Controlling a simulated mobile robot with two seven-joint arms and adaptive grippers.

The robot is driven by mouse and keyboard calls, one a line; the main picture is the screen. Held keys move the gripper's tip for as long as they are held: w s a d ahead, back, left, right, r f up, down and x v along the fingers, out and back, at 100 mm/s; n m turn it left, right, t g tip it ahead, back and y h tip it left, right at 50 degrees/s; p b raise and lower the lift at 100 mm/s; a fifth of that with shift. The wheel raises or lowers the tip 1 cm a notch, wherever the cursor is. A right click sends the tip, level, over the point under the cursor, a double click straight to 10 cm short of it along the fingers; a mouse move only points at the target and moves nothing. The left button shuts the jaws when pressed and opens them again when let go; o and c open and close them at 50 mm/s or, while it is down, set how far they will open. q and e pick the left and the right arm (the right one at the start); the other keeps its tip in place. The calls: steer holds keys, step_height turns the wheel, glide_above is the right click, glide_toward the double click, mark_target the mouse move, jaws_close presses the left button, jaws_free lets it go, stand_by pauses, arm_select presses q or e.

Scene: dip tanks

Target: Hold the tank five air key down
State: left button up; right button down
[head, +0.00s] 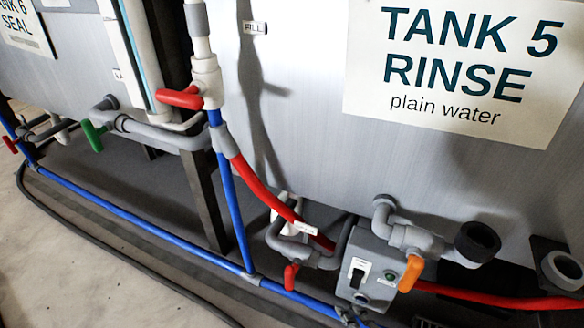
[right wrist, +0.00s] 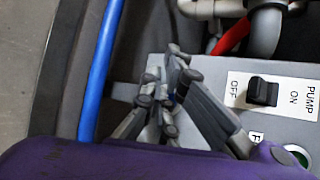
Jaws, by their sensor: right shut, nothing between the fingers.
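Tank five (head: 300,100) is a grey metal tank with a "TANK 5 RINSE plain water" sign. A grey control box (head: 345,290) is low at its front. It has a black switch (head: 358,274), a green button (head: 390,276) and a small pale round button (head: 361,299); I cannot read which is the air key. In the right wrist view my right gripper (right wrist: 168,82) is shut and empty, over the box's left part. A small blue spot shows between its fingers, and I cannot tell whether they touch it. My left gripper is not in view.
An orange-handled valve (head: 411,273) is close beside the box, and a red-handled valve (head: 290,276) is to its left. A red hose (head: 255,185) and a blue pipe (head: 150,225) run nearby. The pump switch (right wrist: 262,91) is right of my fingers.

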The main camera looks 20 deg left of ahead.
steer(key=s+p, duration=0.2)
steer(key=s, duration=0.3)
stand_by(0.5)
